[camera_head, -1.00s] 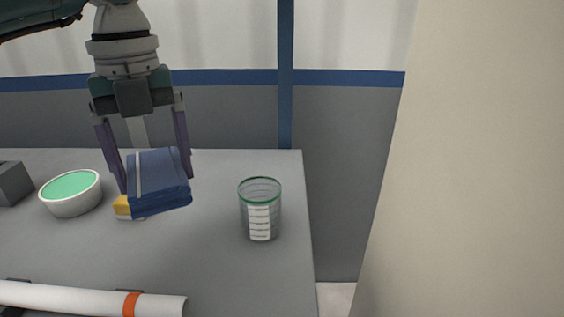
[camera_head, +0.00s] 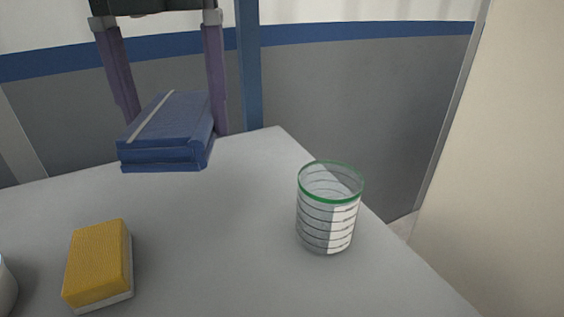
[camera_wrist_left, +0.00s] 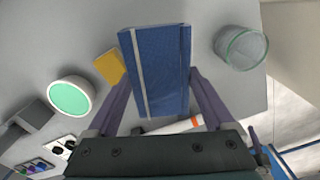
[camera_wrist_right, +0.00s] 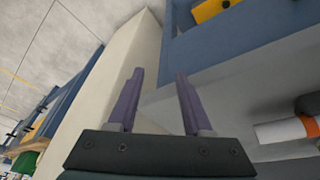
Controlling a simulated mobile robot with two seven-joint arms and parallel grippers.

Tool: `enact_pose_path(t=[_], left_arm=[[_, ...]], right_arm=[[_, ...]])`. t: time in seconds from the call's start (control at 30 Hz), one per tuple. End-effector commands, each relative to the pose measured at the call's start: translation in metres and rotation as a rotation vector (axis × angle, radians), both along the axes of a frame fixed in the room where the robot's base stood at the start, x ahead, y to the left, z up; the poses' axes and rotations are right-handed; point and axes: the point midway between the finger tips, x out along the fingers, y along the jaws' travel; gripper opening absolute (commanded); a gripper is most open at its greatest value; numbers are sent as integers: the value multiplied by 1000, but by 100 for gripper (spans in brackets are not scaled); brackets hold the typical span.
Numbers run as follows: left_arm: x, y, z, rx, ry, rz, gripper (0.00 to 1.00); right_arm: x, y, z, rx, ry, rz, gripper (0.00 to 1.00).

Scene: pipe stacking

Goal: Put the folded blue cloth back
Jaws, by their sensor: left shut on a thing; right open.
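The folded blue cloth (camera_head: 168,132) has a pale stripe and hangs above the grey table in the head view. My left gripper (camera_head: 172,112) is shut on it, with one purple finger on each side. The cloth also shows in the left wrist view (camera_wrist_left: 160,75), between the fingers of my left gripper (camera_wrist_left: 160,80). My right gripper (camera_wrist_right: 158,90) shows in the right wrist view, open and empty. It is not in the head view.
A clear, green-rimmed cup (camera_head: 328,215) stands near the table's right edge. A yellow sponge (camera_head: 98,262) lies at front left. A green-topped white bowl (camera_wrist_left: 71,96) and a white pipe with an orange band (camera_wrist_left: 172,127) show in the left wrist view. The table (camera_head: 225,225) is bare between sponge and cup.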

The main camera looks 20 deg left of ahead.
Motion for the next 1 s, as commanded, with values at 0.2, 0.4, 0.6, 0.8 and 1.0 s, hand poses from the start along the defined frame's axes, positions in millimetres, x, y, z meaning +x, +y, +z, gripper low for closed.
enact_pose_path(t=[0.2, 0.4, 0.6, 0.8, 1.0], left_arm=[[-1, 1, -68, 1, 6, 3, 42], [0, 0, -100, 0, 1, 3, 42], [0, 0, -115, 0, 1, 1, 42], [0, 1, -146, 1, 2, 3, 42], [0, 1, -147, 1, -2, 2, 42]], right_arm=[[0, -2, -18, -5, 0, 3, 50], [0, -1, -23, -4, 0, 2, 50], [0, 0, -26, 1, 1, 0, 50], [0, 1, -33, 5, 2, -2, 50], [0, 2, -32, 6, 2, -2, 50]])
